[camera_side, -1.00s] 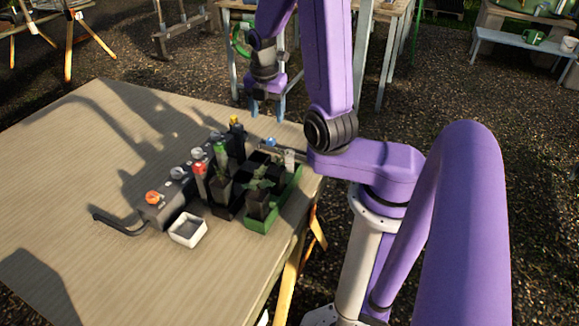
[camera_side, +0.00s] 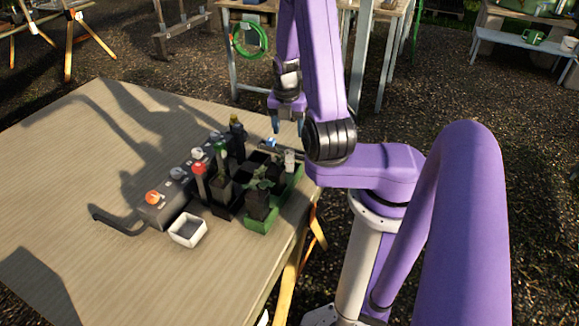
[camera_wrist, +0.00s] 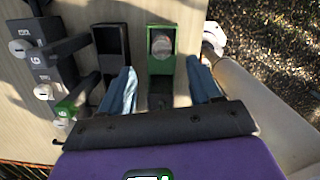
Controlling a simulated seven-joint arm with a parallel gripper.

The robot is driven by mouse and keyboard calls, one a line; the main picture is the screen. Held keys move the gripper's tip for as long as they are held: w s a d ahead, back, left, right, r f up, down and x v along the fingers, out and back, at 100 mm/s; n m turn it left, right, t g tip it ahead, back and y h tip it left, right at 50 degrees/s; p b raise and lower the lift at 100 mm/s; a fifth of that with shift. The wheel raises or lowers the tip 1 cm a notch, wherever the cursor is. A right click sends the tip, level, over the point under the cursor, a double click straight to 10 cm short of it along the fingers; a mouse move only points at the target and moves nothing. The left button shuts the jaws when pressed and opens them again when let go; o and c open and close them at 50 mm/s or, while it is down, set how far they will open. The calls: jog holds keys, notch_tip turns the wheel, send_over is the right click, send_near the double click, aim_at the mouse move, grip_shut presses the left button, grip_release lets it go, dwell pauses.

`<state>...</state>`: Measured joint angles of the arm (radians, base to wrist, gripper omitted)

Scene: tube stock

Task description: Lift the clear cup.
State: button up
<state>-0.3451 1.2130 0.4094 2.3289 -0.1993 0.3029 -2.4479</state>
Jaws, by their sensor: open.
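A round, pale, see-through thing that looks like the clear cup (camera_wrist: 161,44) sits inside a green-rimmed compartment in the wrist view. In the side view I cannot pick the cup out with certainty. My gripper (camera_side: 287,126) is over the far right corner of the table, above the far end of the trays. In the wrist view my gripper (camera_wrist: 160,72) has its two blue fingers spread wide, with nothing held between them. The cup shows a little beyond the fingertips, between their lines, and apart from them.
A green tray (camera_side: 262,224) with dark pots and plants lies along the table's right edge. A black tray (camera_wrist: 107,30) runs beside it. A grey block with knobs (camera_side: 153,213) and a small white box (camera_side: 187,238) stand left. The table's left side (camera_side: 70,190) is clear.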

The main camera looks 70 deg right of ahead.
aim_at(289, 152)
jog(key=f, duration=0.6)
jog(key=shift+w+d+f, duration=0.1)
jog(key=shift+d+f, duration=0.15)
jog(key=shift+d, duration=0.1)
jog(key=shift+f, duration=2.6)
jog(key=c, duration=1.1)
